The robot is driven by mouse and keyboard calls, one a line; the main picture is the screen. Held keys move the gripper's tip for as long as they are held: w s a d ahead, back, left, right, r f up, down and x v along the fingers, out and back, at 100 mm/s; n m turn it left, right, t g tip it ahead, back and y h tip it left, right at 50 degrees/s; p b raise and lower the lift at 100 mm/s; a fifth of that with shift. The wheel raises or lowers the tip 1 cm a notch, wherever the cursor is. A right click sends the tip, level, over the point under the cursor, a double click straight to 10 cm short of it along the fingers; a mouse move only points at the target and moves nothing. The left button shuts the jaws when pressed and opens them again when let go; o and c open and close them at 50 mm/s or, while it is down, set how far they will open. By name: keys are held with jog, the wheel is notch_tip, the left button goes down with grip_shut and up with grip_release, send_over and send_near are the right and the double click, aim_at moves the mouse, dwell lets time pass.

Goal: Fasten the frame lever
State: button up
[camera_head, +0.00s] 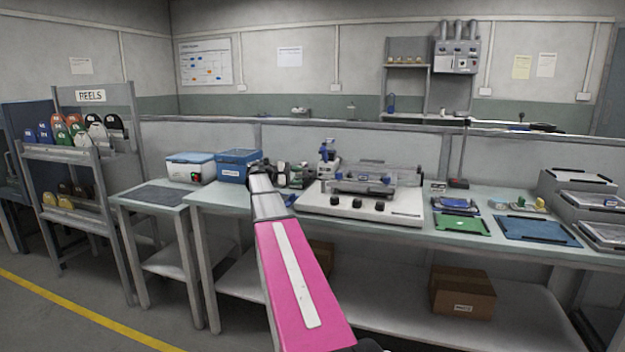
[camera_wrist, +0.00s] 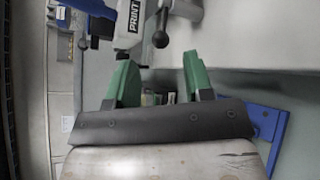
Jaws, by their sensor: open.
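The printer, a pale base with a clear-topped frame (camera_head: 375,180) and black front knobs, stands on the bench in the head view. A blue and white upright unit (camera_head: 328,154) rises at its left end. In the wrist view a white part marked PRINT (camera_wrist: 130,18) and a lever with a black ball knob (camera_wrist: 160,40) show beyond my fingertips. I cannot tell for certain whether this is the frame lever. My gripper (camera_wrist: 160,78) has green fingers, spread apart with nothing between them, short of the knob. In the head view its fingertips cannot be made out.
A blue bin (camera_head: 238,165) and a white lidded box (camera_head: 190,168) stand left of the printer. A green board (camera_head: 462,224) and a blue mat (camera_head: 537,231) lie right. A dark post (camera_head: 462,150) stands behind. A cardboard box (camera_head: 462,291) sits on the lower shelf.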

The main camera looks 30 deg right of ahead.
aim_at(311, 177)
jog(key=x, duration=0.6)
jog(key=shift+d+f, duration=0.1)
jog(key=shift+d, duration=0.15)
